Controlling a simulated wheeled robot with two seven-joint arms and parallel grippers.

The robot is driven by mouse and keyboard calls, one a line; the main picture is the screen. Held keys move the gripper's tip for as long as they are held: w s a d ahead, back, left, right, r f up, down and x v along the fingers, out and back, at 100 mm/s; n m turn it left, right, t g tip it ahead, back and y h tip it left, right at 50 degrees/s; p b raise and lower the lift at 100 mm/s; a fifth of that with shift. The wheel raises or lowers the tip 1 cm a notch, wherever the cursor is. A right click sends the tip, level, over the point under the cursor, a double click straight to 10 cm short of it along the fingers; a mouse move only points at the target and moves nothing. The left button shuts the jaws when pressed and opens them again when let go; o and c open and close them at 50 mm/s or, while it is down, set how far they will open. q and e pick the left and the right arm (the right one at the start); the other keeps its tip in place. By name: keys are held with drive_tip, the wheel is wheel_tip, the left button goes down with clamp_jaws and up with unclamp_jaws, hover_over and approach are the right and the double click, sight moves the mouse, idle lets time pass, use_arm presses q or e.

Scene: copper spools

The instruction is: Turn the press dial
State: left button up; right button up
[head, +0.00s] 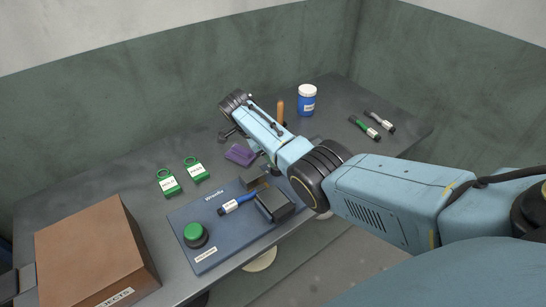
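A blue-grey press board (212,262) lies on the table's front part. On it are a round green knob on a black base (194,235), a blue cylinder with a white label (238,202) and a dark block (274,206). I cannot tell which part is the dial. My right arm reaches in from the right, passing over the board's right end. My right gripper (238,136) seems to be at its far end, beyond the board and near a purple object (240,155). Its fingers are too small and partly hidden to read.
Two green tags (168,184) (196,169) lie behind the board. A brown box (90,250) stands front left. An orange-brown upright piece (281,112), a blue jar with a white lid (307,100) and two labelled cylinders (365,128) (379,121) are at the back right.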

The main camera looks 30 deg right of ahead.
drive_tip(key=v, duration=0.6)
drive_tip(key=shift+p, duration=0.35)
